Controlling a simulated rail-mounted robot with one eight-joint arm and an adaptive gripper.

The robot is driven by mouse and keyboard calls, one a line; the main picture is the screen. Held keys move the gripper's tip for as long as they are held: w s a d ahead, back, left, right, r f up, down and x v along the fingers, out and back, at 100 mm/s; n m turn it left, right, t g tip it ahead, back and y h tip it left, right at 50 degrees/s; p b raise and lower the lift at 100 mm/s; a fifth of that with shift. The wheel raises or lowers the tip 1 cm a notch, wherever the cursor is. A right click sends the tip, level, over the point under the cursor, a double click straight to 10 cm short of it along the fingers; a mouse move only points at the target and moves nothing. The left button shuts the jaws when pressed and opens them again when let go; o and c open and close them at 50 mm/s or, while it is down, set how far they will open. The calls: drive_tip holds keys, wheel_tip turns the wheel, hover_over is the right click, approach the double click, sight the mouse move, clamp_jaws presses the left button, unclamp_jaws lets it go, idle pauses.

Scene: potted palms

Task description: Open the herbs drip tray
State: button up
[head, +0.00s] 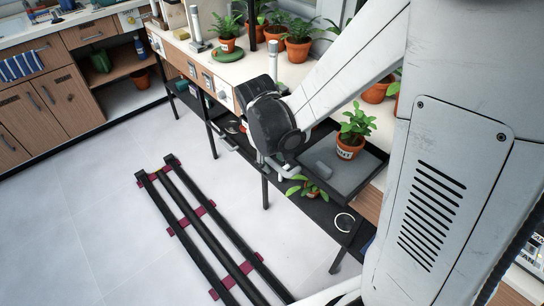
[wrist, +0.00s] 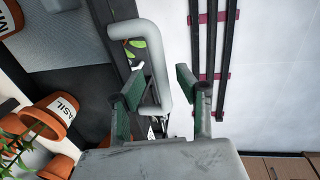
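A dark-rimmed tray with a grey floor (head: 345,183) juts from the bench front in the head view, apparently the herbs drip tray. A potted herb (head: 350,146) stands on it. A thick pale-grey bar handle (wrist: 159,62) runs along the tray's front. My gripper (wrist: 158,103) is open, its green-padded fingers on either side of the handle's near end. Contact cannot be told. In the head view my wrist partly hides the gripper and handle.
A terracotta pot marked BASIL (wrist: 50,118) is near the tray. A lower dark shelf holds a small plant (head: 312,188) and a white ring (head: 344,222). Black rails with red crosspieces (head: 205,227) lie on the floor. White floor (head: 110,230) left of them is clear.

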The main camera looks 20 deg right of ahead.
wheel_tip(320, 180, up, 12)
drive_tip(key=a, duration=0.2)
drive_tip(key=shift+s, duration=0.4)
drive_tip(key=shift+f, duration=0.1)
drive_tip(key=s+d+r+m+t+y, duration=0.2)
drive_tip(key=s+r+m+t, duration=0.2)
drive_tip(key=s, duration=0.7)
drive_tip(key=shift+s+d+r+t, duration=0.2)
drive_tip(key=shift+s+r+t, duration=0.2)
drive_tip(key=shift+r+t, duration=0.6)
drive_tip(key=shift+f, duration=0.2)
idle(0.4)
